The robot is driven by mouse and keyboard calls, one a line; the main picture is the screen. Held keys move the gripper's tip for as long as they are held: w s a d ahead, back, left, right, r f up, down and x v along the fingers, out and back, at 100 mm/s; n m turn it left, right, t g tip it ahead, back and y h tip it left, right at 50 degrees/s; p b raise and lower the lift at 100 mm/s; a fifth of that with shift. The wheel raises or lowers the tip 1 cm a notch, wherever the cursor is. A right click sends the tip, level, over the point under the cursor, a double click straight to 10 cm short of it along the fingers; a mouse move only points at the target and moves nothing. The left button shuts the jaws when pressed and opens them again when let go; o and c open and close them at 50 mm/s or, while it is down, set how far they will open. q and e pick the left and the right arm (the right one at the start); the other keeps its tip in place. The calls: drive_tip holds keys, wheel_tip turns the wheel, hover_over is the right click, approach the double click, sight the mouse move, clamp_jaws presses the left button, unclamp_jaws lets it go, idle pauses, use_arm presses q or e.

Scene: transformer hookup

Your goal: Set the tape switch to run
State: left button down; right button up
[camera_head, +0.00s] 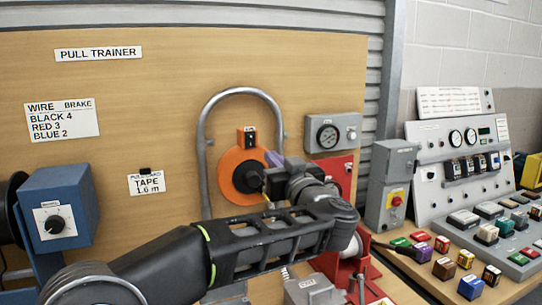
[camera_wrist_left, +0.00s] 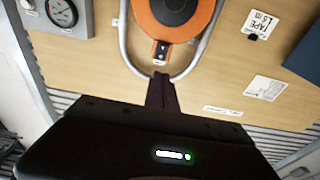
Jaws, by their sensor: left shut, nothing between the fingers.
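The orange tape reel (camera_head: 233,190) with a black hub is mounted on the wooden board; it also shows upside down in the left wrist view (camera_wrist_left: 148,22). A small dark switch (camera_head: 247,136) sits at its top, and in the left wrist view the switch (camera_wrist_left: 160,50) shows a light spot. Its setting is too small to read. My left gripper (camera_head: 271,158) is in front of the reel, a little below and right of the switch in the head view. Its dark fingers (camera_wrist_left: 161,85) are shut and empty, with tips close to the switch; I cannot tell whether they touch. My right gripper is not in view.
A grey tube hoop (camera_head: 203,150) surrounds the reel. A gauge box (camera_head: 333,133) and a red box (camera_head: 335,172) are to its right. A blue box with a knob (camera_head: 58,215) is at left. A control panel (camera_head: 440,140) and several coloured blocks stand at right.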

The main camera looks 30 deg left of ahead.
use_arm(q)
drive_tip(key=p, duration=0.3)
approach(251, 135)
drive_tip(key=x, duration=0.5)
drive_tip(key=shift+w+a, duration=0.15)
drive_tip(key=shift+a, duration=0.05)
drive_tip(key=shift+w+a, duration=0.45)
drive_tip(key=shift+a, duration=0.15)
drive_tip(key=shift+r+p, duration=0.1)
drive_tip(key=shift+p, duration=0.2)
drive_tip(key=shift+w+a+r+p, duration=0.1)
drive_tip(key=shift+r+p, duration=0.15)
drive_tip(key=shift+p, duration=0.25)
drive_tip(key=shift+f+b, duration=0.25)
drive_tip(key=shift+b, duration=0.05)
